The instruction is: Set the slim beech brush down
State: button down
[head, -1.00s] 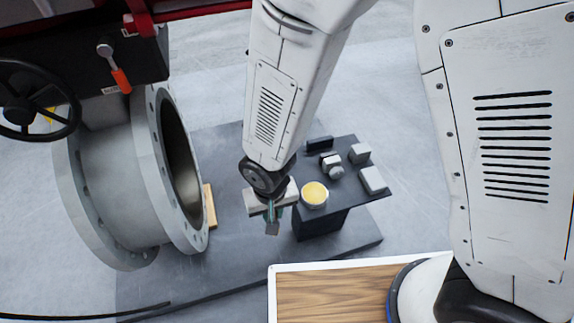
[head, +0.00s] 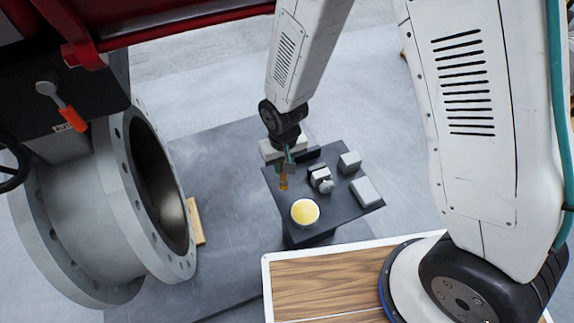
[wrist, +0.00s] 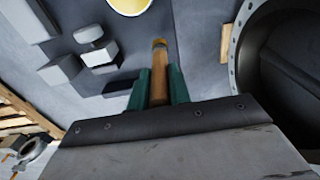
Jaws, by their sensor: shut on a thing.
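The slim beech brush (head: 283,183) hangs from my gripper (head: 287,165), above the left part of the small dark table (head: 338,207). In the wrist view the brush (wrist: 159,75) is a slim brown wooden handle with a paler end, held between the two green fingers of my gripper (wrist: 158,88). My gripper is shut on it. The brush points downward in the head view; I cannot tell the gap between its lower end and the tabletop.
A yellow-filled round tub (head: 305,212) stands at the table's near edge. Grey blocks (head: 349,162) (head: 366,192), a small clamp-like object (head: 321,180) and a dark block (head: 307,155) stand on the table. A large flanged pipe (head: 150,200) is at the left. A wood-topped surface (head: 330,285) is in front.

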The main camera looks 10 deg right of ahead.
jog(key=shift+w+d+f, duration=0.2)
jog(key=shift+w+f, duration=0.1)
jog(key=shift+f, duration=0.3)
jog(key=shift+w+d+f, duration=0.15)
jog(key=shift+w+f, duration=0.1)
jog(key=shift+f, duration=0.4)
jog(key=shift+w+d+f, duration=0.2)
jog(key=shift+w+f, duration=0.1)
jog(key=shift+f, duration=0.4)
jog(key=c, duration=1.3)
grip_release()
notch_tip(320, 180, up, 12)
jog(key=shift+s+r, duration=0.15)
jog(key=shift+r, duration=0.05)
